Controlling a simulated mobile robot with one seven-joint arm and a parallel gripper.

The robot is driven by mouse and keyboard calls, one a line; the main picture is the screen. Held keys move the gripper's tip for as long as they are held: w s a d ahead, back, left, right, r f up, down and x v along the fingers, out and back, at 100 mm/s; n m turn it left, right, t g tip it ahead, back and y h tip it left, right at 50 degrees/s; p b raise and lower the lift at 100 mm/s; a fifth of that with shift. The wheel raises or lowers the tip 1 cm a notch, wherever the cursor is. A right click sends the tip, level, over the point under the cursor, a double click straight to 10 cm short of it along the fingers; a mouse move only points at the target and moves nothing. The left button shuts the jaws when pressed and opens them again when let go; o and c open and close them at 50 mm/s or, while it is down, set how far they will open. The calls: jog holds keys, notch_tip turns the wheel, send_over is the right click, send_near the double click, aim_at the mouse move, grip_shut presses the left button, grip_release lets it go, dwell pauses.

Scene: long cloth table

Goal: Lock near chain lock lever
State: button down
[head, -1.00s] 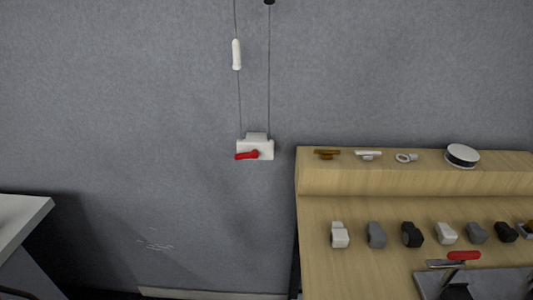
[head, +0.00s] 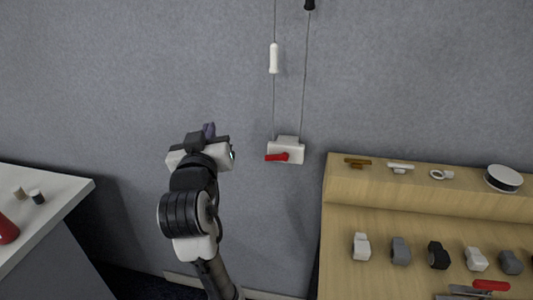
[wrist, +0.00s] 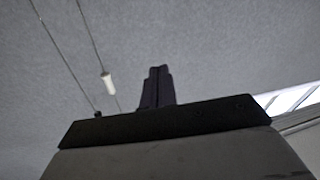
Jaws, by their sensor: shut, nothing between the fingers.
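The chain lock is a white box (head: 290,151) on the grey wall, with cords running up from it. Its red lever (head: 277,157) lies near level, pointing left across the box front. My gripper (head: 209,130) is raised to the left of the box, apart from it, with its fingers closed and empty. In the wrist view the closed fingers (wrist: 157,87) point up, and neither the box nor the lever shows there.
A white handle (head: 273,58) hangs on the left cord above the box; it also shows in the wrist view (wrist: 107,84). A wooden shelf (head: 430,190) with several small fittings stands right. A white table (head: 60,195) is at left. Bare wall lies between.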

jog(key=d+f+m+g+h, duration=0.3)
jog(key=d+f+g+h, duration=0.1)
jog(key=d, duration=0.5)
jog(key=shift+w+f, duration=0.4)
jog(key=shift+f, duration=0.5)
jog(key=shift+w, duration=0.1)
jog(key=p, duration=0.2)
send_over(270, 150)
jog(key=s+a, duration=0.2)
jog(key=s, duration=0.2)
jog(key=f, duration=0.4)
jog(key=d+f, duration=0.1)
jog(key=shift+w+p, duration=0.3)
jog(key=shift+p, duration=0.05)
jog(key=shift+d+f, duration=0.1)
jog(key=shift+f, duration=0.5)
